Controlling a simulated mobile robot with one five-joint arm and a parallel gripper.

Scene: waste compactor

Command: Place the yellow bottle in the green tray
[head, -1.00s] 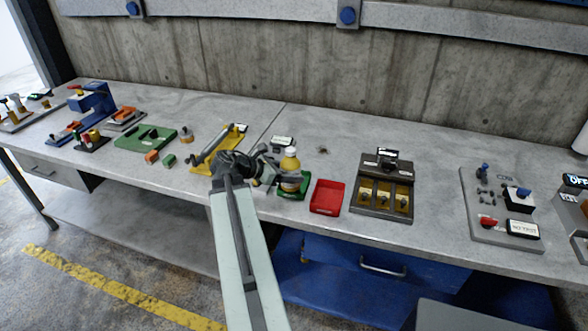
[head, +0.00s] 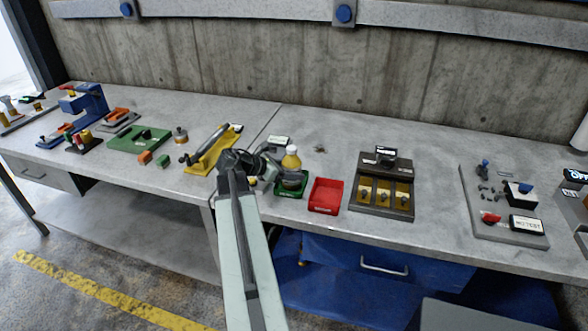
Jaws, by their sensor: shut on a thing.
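The green tray (head: 291,194) is directly below and around the bottle's lower end in this view. I cannot tell whether the bottle's base touches the tray floor.
A red tray (head: 326,196) stands just right of the green tray. A dark holder with yellow bins (head: 383,194) is further right. A yellow fixture (head: 212,150) is left of my arm.

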